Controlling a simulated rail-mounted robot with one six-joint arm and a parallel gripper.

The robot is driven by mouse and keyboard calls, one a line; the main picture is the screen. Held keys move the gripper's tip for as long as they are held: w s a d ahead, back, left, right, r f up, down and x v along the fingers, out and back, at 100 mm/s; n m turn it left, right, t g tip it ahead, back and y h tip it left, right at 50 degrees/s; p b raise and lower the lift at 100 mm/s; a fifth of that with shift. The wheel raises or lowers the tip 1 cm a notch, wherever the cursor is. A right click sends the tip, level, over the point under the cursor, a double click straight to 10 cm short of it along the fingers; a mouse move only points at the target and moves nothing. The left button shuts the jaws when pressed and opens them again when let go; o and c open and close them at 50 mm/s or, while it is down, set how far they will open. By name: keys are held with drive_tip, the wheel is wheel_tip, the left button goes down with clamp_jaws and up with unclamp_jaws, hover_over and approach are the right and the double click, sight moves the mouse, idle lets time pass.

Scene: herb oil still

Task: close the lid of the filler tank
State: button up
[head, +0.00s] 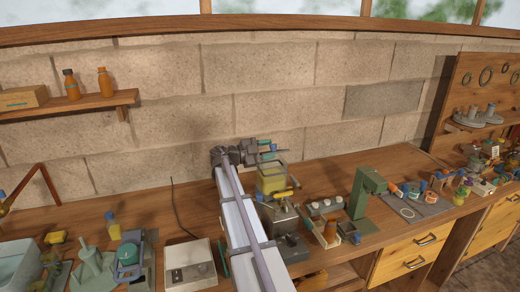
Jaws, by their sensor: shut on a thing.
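The filler tank (271,183), a clear box with yellowish contents, stands on a grey metal machine near the middle of the bench. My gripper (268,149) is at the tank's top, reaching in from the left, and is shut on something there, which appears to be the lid. A small blue-green part (273,147) shows at the fingertips. The lid's outline and its exact angle are too small and too covered by my gripper to tell.
A green press-like stand (366,195) stands to the right of the tank, beside a grey mat (415,203) with small parts. A pale box with knobs (190,264) lies at the front left. The stone wall (300,75) is close behind.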

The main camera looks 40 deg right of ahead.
drive_tip(key=shift+o, duration=0.4)
drive_tip(key=shift+s+a+f+b, duration=0.15)
drive_tip(key=shift+s+f+b, duration=0.25)
drive_tip(key=shift+f, duration=0.25)
drive_tip(key=o, duration=0.9)
drive_tip(key=v, duration=1)
drive_tip(key=shift+w+a, duration=0.2)
drive_tip(key=shift+a, duration=0.1)
